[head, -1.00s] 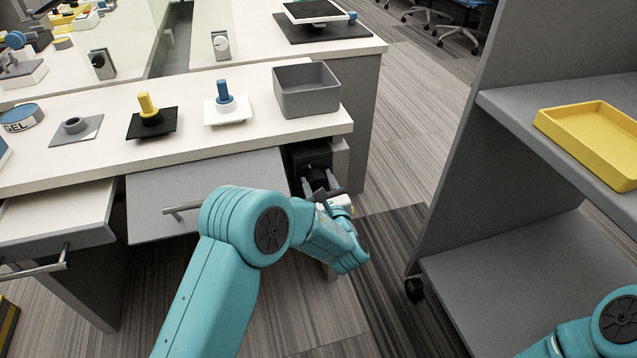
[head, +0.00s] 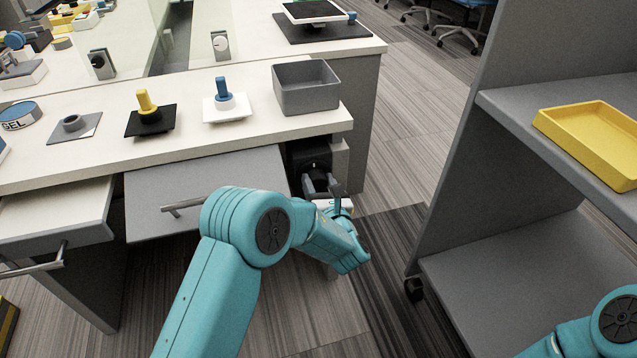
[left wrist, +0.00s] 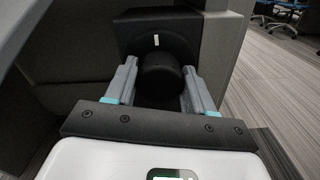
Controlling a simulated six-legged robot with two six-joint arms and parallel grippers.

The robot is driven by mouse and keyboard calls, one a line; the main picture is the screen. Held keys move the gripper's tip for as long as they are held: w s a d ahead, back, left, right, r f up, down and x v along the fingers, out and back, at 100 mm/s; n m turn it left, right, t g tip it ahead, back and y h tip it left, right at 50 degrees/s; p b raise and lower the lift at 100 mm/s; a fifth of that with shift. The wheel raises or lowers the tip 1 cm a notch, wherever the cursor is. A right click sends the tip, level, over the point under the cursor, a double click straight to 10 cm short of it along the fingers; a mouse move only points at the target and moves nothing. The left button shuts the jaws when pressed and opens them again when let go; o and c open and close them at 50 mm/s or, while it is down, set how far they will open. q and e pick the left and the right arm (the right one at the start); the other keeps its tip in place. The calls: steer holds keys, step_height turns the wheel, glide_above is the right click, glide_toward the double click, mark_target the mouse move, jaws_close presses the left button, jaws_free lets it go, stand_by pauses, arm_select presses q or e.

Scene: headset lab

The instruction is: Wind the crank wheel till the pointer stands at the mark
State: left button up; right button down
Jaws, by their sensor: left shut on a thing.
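The crank wheel (head: 314,166) is a dark round part on a black housing under the right end of the desk top. In the left wrist view it is a black cylinder (left wrist: 160,78) in front of a black plate. A short white line (left wrist: 156,41) stands upright on that plate above the cylinder; I cannot tell whether it is the pointer or the mark. My left gripper (head: 322,184) reaches the wheel from the front, its fingers (left wrist: 160,88) shut on the wheel's two sides. My right gripper is out of view.
A grey drawer front (head: 205,190) with a bar handle is left of the wheel. A grey bin (head: 306,97) stands on the desk above. A grey shelf unit (head: 500,250) with a yellow tray (head: 592,140) stands at the right. Striped floor between them is clear.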

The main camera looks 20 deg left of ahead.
arm_select(q)
steer(key=shift+w+d+r+m+p, duration=0.1)
steer(key=shift+m+p, duration=0.25)
steer(key=shift+m, duration=1.85)
steer(key=o, duration=1)
steer(key=shift+c, duration=0.2)
steer(key=p+v, duration=0.3)
steer(key=v, duration=1.3)
steer(key=shift+d, duration=0.15)
